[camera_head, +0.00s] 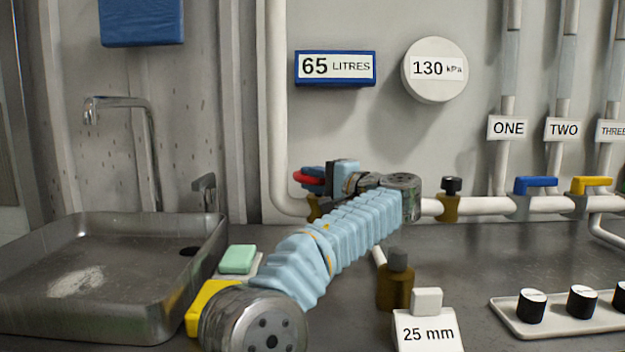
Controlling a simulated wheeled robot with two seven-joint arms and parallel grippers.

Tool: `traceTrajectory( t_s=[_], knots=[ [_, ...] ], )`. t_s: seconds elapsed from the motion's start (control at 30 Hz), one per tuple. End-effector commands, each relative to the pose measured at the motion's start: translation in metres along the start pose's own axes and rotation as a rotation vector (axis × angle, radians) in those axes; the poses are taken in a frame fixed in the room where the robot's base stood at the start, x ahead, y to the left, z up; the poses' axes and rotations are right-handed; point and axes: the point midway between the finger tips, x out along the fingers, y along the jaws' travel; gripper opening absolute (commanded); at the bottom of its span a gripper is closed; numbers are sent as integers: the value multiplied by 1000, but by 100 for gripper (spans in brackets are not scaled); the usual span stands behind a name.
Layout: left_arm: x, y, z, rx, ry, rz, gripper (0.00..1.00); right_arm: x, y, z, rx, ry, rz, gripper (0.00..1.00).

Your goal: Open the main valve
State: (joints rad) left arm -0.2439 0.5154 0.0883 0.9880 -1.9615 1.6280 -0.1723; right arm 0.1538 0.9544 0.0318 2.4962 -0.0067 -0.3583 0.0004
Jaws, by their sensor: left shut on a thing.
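A red handle (306,178) shows in the head view at the left end of the horizontal white pipe, above a brass valve body (313,207). It is largely hidden behind my left gripper, so its angle is hard to read. My left gripper (318,179) is at this handle, shut on it. My light-blue ribbed arm comes in from the lower left and covers part of the pipe behind it. My right gripper is not in view.
Along the pipe are a brass fitting with a black cap (450,200), a blue lever (535,184) and a yellow lever (591,185). A metal sink (110,325) stands at left. A brass fitting (395,289), a "25 mm" sign (428,332) and a knob panel (508,311) stand on the counter.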

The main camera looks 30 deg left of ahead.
Motion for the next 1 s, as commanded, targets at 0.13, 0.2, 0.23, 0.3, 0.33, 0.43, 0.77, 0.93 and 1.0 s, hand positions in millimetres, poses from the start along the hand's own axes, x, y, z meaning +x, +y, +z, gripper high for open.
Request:
traceTrajectory(
  t_s=[0.13, 0.2, 0.23, 0.3, 0.33, 0.43, 0.77, 0.93, 1.0],
  knots=[
    [0, 0, 0, 0, 1, 0, 41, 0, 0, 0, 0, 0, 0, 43],
    [0, 0, 0, 0, 1, 0, 45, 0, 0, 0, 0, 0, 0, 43],
    [0, 0, 0, 0, 1, 0, 45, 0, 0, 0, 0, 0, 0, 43],
    [0, 0, 0, 0, 1, 0, 45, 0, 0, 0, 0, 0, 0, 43],
    [0, 0, 0, 0, 1, 0, 45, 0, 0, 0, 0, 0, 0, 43],
    [-1, 0, 0, 0, 2, 0, 45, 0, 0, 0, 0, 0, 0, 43],
    [-55, 1, -1, 0, 7, -2, 45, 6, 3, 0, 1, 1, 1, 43],
    [-96, 0, -1, 0, 6, -1, 45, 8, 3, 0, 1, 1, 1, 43],
    [-111, 1, -1, 0, 5, -1, 45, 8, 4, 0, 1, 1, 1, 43]
  ],
)
